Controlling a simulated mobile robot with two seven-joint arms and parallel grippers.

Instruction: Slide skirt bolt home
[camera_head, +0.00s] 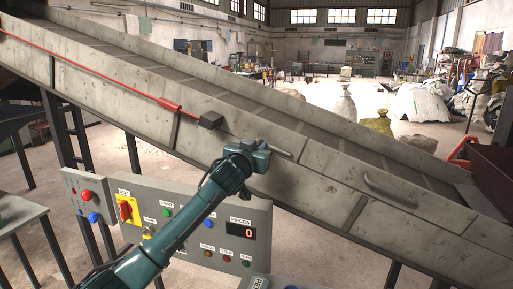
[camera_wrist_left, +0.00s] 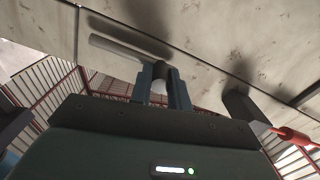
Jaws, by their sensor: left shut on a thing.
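The skirt bolt (camera_head: 281,153) is a pale grey bar lying along the conveyor's side skirt (camera_head: 330,172). In the head view its visible end sticks out to the right of my left gripper (camera_head: 259,152). In the left wrist view the bolt (camera_wrist_left: 112,46) runs to the upper left along the skirt plate. There my left gripper (camera_wrist_left: 161,82) is shut on the bolt's grey handle, with one dark finger on each side. The fingers hide part of the handle, and the bolt's far fit cannot be made out. My right gripper is not in view.
A dark box (camera_head: 210,120) with a red pull cord (camera_head: 120,78) is fixed to the skirt just left of the gripper. A control panel (camera_head: 190,215) with buttons and a PIECES display reading 0 stands below. A grab handle (camera_head: 390,190) is farther right.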

